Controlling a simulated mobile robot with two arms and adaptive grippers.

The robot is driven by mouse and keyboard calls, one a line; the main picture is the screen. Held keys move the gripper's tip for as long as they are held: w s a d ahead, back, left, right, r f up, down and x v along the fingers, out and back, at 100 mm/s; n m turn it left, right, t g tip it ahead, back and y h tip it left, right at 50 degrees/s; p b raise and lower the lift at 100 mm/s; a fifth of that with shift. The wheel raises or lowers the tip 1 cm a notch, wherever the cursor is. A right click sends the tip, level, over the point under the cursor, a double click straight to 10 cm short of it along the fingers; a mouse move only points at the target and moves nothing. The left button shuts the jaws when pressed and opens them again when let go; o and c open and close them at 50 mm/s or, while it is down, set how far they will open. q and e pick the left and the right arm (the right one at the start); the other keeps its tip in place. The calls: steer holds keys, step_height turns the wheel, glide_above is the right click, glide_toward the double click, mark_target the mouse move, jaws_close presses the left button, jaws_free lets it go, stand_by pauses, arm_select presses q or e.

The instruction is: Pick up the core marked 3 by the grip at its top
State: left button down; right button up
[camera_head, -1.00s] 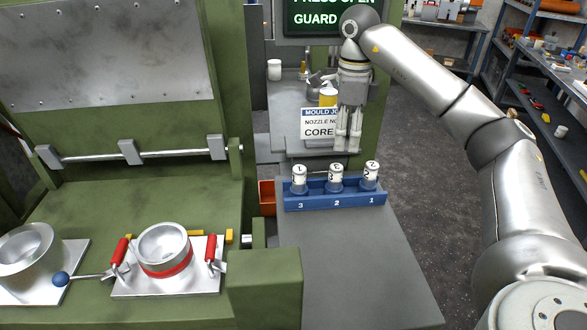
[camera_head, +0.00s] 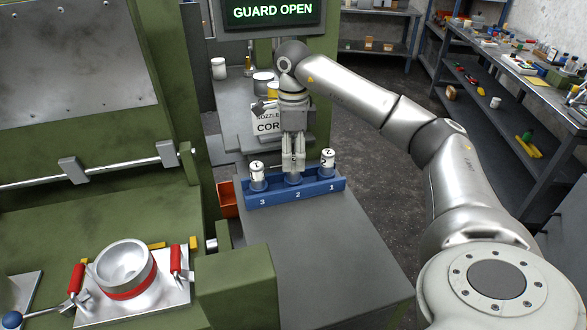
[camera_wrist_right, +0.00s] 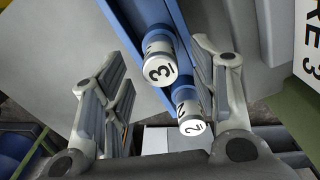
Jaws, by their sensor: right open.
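The core marked 3 (camera_wrist_right: 160,68) has a white cap with a black 3 and shows between the fingers in the right wrist view. It stands in the blue rack (camera_head: 308,194), seemingly in the middle slot labelled 2, where my right gripper hides it in the head view. My right gripper (camera_head: 293,166) is open and points down above that slot; its fingers (camera_wrist_right: 158,55) lie on either side of the core without visible contact. The core marked 2 (camera_wrist_right: 192,125) is beside it, in the slot labelled 1 (camera_head: 328,163). My left gripper is not in view.
Another white-capped core (camera_head: 257,176) stands in the slot labelled 3. The grey table (camera_head: 310,250) is clear in front of the rack. The green press (camera_head: 235,290) stands at left, an orange bin (camera_head: 228,198) beside the rack. A sign (camera_head: 268,125) stands behind my gripper.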

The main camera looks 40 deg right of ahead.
mark_target(293, 173)
steer(key=shift+f, duration=1.35)
jaws_close()
steer(key=shift+r, duration=0.1)
